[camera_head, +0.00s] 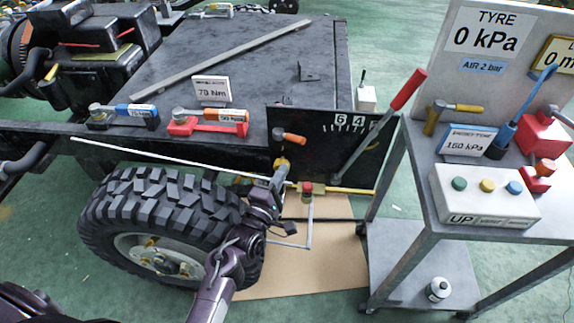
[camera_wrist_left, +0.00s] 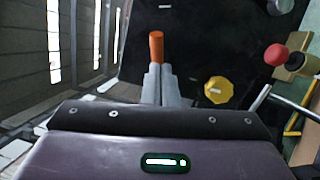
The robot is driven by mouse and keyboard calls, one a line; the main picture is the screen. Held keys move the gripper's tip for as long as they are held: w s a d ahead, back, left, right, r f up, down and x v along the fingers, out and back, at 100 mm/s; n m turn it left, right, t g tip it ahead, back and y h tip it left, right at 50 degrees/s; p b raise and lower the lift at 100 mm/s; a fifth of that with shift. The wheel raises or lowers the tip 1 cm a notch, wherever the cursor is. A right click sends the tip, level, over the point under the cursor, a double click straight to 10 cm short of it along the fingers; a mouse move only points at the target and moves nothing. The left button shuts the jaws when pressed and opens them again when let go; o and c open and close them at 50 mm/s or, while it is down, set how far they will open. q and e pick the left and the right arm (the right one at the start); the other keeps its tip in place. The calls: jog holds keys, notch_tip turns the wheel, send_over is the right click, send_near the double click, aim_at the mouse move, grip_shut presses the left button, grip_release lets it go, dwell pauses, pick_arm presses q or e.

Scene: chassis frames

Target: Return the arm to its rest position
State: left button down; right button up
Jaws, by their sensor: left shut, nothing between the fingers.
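My left arm (camera_head: 215,285) reaches up from the bottom of the head view, in front of the big black tyre (camera_head: 165,205). My left gripper (camera_head: 279,178) is near the lower left of the black panel (camera_head: 335,150), just below a yellow knob (camera_head: 281,163). In the left wrist view my left gripper (camera_wrist_left: 160,72) has its grey fingers together and holds nothing. An orange-handled part (camera_wrist_left: 157,46) shows just beyond the fingertips, and I cannot tell the gap. The yellow knob (camera_wrist_left: 217,90) is to the right of the fingers. My right gripper is not in view.
A red-knobbed valve (camera_head: 307,188) on a yellow pipe is close to the right of my left gripper. A long red-handled lever (camera_head: 400,100) leans in front of the panel. A grey trolley (camera_head: 420,255) with a button box (camera_head: 485,195) stands at right. Cardboard (camera_head: 300,265) covers the floor.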

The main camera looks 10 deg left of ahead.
pick_arm(q)
jog(key=shift+s, duration=0.1)
dwell(0.4)
jog(key=s+d+f+m+g+p, duration=0.1)
jog(key=s+f+m+g, duration=0.3)
jog(key=f, duration=0.6)
jog(key=s+f+m+g, duration=0.2)
jog(key=s+f, duration=0.3)
jog(key=f, duration=0.5)
jog(key=s+d+f+m+g+p, duration=0.1)
jog(key=s+f+m+g, duration=0.3)
jog(key=f, duration=0.6)
jog(key=s+a+f+m+g+y, duration=0.1)
jog(key=s+f, duration=0.4)
jog(key=s, duration=0.5)
jog(key=s+a+f+m+g+y, duration=0.1)
jog(key=s+a+f+m+g, duration=0.3)
jog(key=s, duration=0.7)
jog(key=s+a+f+m+g+y, duration=0.1)
jog(key=s+a+f+m+g, duration=0.2)
jog(key=s, duration=0.8)
notch_tip(320, 180, down, 4)
jog(key=shift+a+m+p, duration=0.35)
jog(key=shift+a+m, duration=0.65)
jog(key=shift+a, duration=0.2)
